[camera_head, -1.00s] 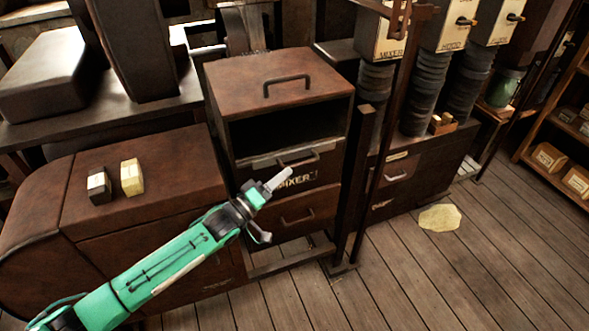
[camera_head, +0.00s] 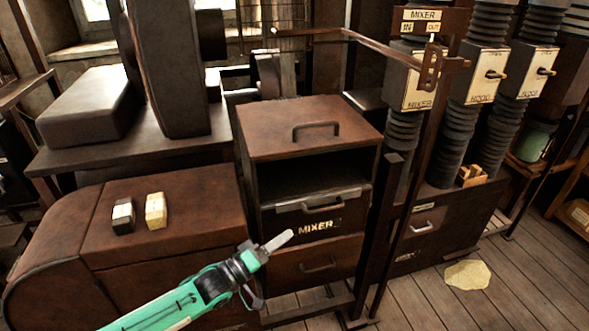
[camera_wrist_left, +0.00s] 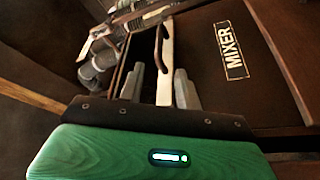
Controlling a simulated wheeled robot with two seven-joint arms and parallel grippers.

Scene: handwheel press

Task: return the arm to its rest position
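My left arm is green and comes in from the bottom left of the head view. Its gripper (camera_head: 276,244) is in front of the brown mixer cabinet (camera_head: 310,142), overlapping the lower left of its drawer fronts in the picture. The left wrist view shows two grey fingers (camera_wrist_left: 160,82) spread apart with nothing held between them. Beyond them is a drawer front with a dark handle (camera_wrist_left: 160,50) and a MIXER label (camera_wrist_left: 231,51). Contact with the drawer cannot be made out. My right gripper is in neither view.
One dark-and-white block (camera_head: 123,216) and one yellowish block (camera_head: 156,210) lie on the brown casing at left. Upright posts stand right of the cabinet. A lever (camera_head: 350,36) reaches across above. A pale yellow patch (camera_head: 467,274) lies on the open plank floor at right.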

